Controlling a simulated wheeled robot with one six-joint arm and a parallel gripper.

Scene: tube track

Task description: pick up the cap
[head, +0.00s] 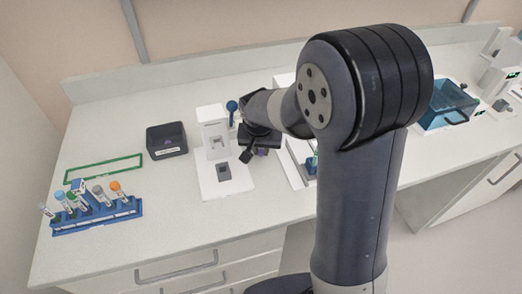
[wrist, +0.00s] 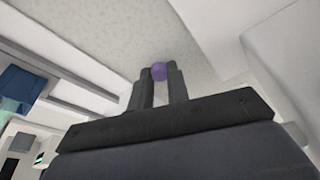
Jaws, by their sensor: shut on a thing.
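The cap (wrist: 158,71) is small, round and purple. In the wrist view it sits between the two fingertips of my gripper (wrist: 159,78), which is shut on it. In the head view my gripper (head: 254,152) is low over the counter, just right of the white device, and partly covered by my own arm. Only a small purple patch shows by the fingers there, and I cannot tell how far the cap is above the counter.
A white device (head: 212,130) with a blue knob stands just left of my gripper. A black box (head: 166,153) and a blue rack (head: 100,222) with several capped tubes are farther left. A green outline (head: 104,167) marks bare counter. A blue transparent container (head: 447,112) stands right.

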